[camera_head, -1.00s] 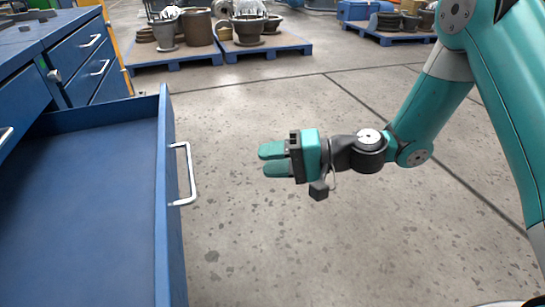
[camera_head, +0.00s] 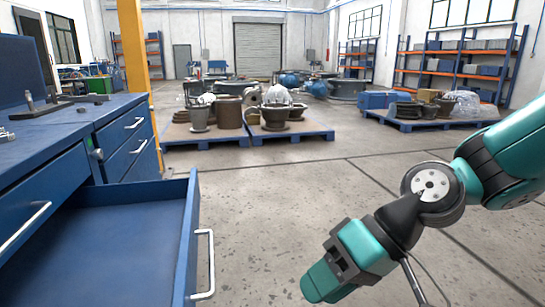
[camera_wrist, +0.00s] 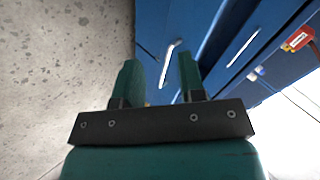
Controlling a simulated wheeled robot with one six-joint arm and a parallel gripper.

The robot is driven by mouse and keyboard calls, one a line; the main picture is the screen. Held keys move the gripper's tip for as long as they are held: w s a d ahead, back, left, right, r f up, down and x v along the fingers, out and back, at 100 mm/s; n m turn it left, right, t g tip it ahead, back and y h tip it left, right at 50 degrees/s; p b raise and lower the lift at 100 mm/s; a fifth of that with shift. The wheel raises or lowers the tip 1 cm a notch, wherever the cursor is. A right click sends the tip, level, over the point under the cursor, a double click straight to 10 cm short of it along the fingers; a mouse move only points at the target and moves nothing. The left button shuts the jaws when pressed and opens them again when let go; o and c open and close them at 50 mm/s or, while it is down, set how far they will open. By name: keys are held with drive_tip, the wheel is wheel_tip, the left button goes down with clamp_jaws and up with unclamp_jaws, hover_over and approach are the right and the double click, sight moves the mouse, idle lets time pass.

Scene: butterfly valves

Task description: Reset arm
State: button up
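My gripper (camera_head: 322,284) hangs over the bare floor at the lower middle of the head view, pointing down and to the left. It is to the right of the open blue drawer (camera_head: 188,235) and apart from its handle (camera_head: 206,265). In the wrist view my gripper (camera_wrist: 160,80) shows two teal fingers with a clear gap between them and nothing held. The drawer fronts and handles show beyond the fingers there.
The blue workbench (camera_head: 60,140) stands at the left, with tools on top. Blue pallets (camera_head: 300,135) with valve parts stand farther back, another pallet (camera_head: 425,122) at the right. A yellow post (camera_head: 135,60) rises behind the bench. The concrete floor (camera_head: 270,200) between is clear.

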drive_tip(key=s+d+r+n+t+h, duration=0.1)
drive_tip(key=s+d+r+h, duration=0.2)
drive_tip(key=s+d+h, duration=0.35)
wheel_tip(320, 180, up, 29)
drive_tip(key=s+d+y+p, duration=0.1)
drive_tip(key=p, duration=2.7)
drive_tip(key=shift+s+d+f+y+p, duration=0.15)
drive_tip(key=shift+s+d+y+p, duration=0.15)
drive_tip(key=shift+y+p, duration=0.1)
drive_tip(key=shift+a, duration=0.1)
